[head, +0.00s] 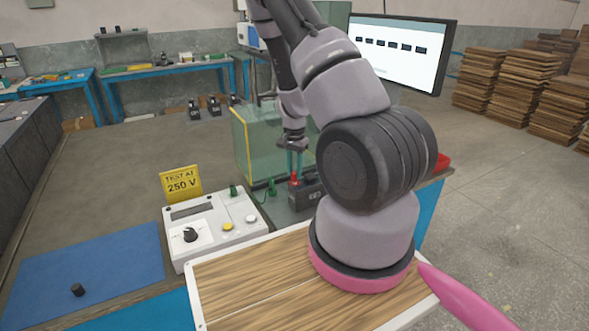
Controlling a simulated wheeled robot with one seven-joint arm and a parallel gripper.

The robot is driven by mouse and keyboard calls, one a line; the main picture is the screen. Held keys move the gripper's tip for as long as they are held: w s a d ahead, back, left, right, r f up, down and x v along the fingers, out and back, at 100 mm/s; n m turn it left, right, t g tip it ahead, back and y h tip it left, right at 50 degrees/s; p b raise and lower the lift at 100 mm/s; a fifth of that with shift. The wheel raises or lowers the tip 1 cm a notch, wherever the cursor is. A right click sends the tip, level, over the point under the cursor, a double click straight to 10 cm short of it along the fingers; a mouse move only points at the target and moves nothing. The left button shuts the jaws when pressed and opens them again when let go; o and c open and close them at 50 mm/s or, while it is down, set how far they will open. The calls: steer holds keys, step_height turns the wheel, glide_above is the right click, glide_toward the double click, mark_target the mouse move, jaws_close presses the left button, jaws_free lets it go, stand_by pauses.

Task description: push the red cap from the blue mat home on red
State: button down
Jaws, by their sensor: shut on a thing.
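My gripper (294,168) points down over a black battery (306,196) at the middle of the head view. It is shut on a small red piece (294,180), which looks like the red cap. The red piece is at the battery's left end; I cannot tell whether it is fully seated or where the red terminal under it begins. The blue mat (110,262) lies at the lower left. A black cap (77,290) stands on it, and no red cap is on the mat.
A white tester (215,225) with a knob and a yellow 250 V sign (181,183) stands left of the battery. A greenish clear screen (250,145) is close behind my gripper. A wooden board (245,290) lies in front. My arm hides the right side.

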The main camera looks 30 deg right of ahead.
steer(key=shift+f, duration=0.5)
stand_by(0.8)
steer(key=c, duration=0.6)
jaws_free()
steer(key=shift+o, duration=0.4)
steer(key=o, duration=0.4)
steer(key=shift+o, duration=0.2)
steer(key=shift+r, duration=3.5)
